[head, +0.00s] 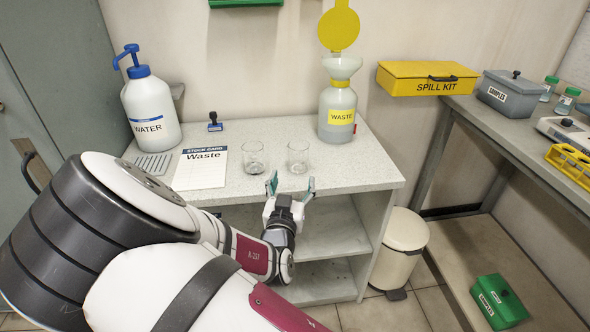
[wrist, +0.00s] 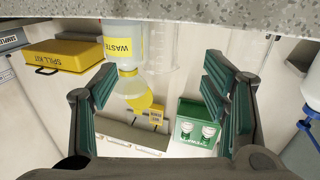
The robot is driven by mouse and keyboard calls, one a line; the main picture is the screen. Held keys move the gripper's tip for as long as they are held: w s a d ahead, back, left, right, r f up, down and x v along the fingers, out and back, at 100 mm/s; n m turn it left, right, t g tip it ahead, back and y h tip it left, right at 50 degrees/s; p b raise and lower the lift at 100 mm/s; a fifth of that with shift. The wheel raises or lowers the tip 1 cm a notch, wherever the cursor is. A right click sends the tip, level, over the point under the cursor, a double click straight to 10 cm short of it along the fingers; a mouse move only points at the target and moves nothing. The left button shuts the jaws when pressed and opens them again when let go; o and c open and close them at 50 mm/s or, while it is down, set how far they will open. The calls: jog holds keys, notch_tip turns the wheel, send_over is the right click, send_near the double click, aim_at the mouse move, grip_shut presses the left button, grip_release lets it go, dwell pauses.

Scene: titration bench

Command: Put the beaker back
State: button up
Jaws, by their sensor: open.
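Two clear glass beakers stand upright on the speckled bench top. The left beaker (head: 253,158) is beside the stock card, and the right beaker (head: 297,157) is in front of the waste bottle. The frames do not show which one the task means. My gripper (head: 291,187) is at the bench's front edge, in front of the right beaker and apart from it. Its green-padded fingers are spread with nothing between them.
A waste bottle (head: 337,112) with funnel and raised yellow lid stands at the back right. A water bottle (head: 150,108) is at the left. The stock card (head: 201,168) lies flat. A bin (head: 400,243) stands right of the bench.

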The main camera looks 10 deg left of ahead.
jog(key=shift+s, duration=1.1)
